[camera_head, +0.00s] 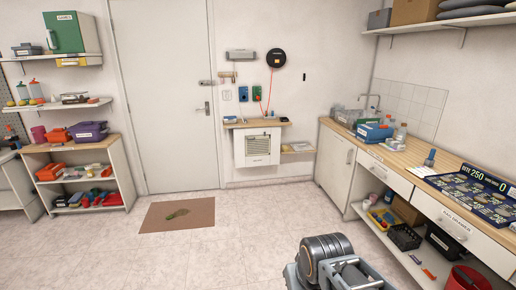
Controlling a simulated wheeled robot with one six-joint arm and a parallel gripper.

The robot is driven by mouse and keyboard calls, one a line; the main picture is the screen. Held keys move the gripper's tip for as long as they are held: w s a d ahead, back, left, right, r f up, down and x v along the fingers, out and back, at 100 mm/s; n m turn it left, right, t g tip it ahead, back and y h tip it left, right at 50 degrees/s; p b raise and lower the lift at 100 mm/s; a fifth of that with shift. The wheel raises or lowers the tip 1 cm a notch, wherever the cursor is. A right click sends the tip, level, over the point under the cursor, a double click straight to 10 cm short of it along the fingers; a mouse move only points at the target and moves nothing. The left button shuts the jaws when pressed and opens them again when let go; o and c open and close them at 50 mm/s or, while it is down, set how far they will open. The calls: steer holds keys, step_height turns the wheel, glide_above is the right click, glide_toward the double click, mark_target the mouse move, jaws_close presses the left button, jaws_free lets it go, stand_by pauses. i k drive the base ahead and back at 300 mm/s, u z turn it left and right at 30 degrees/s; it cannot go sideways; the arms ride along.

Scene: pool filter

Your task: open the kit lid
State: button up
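A blue box (374,132) sits on the wooden counter at the right, below the wall tap. It may be the kit, but it is too small to tell, and I cannot make out whether a lid on it is open or shut. A green case (63,33) stands on the top left shelf; its label is too small to read surely. Part of my own arm shows at the bottom, right of centre, far from both. My gripper's fingers are not in view.
The counter (405,158) runs along the right wall, with bottles (401,133) beside the blue box and a dark board (475,193) nearer me. A low shelf unit (119,174) stands left. A brown mat (178,214) lies before the closed door (165,90). The middle floor is clear.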

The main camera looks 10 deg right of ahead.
mark_target(378, 131)
steer(key=z, duration=0.3)
steer(key=i, duration=2.25)
steer(key=z, duration=1)
steer(key=i, duration=2.35)
steer(key=z, duration=0.5)
steer(key=i, duration=0.35)
steer(key=z, duration=0.2)
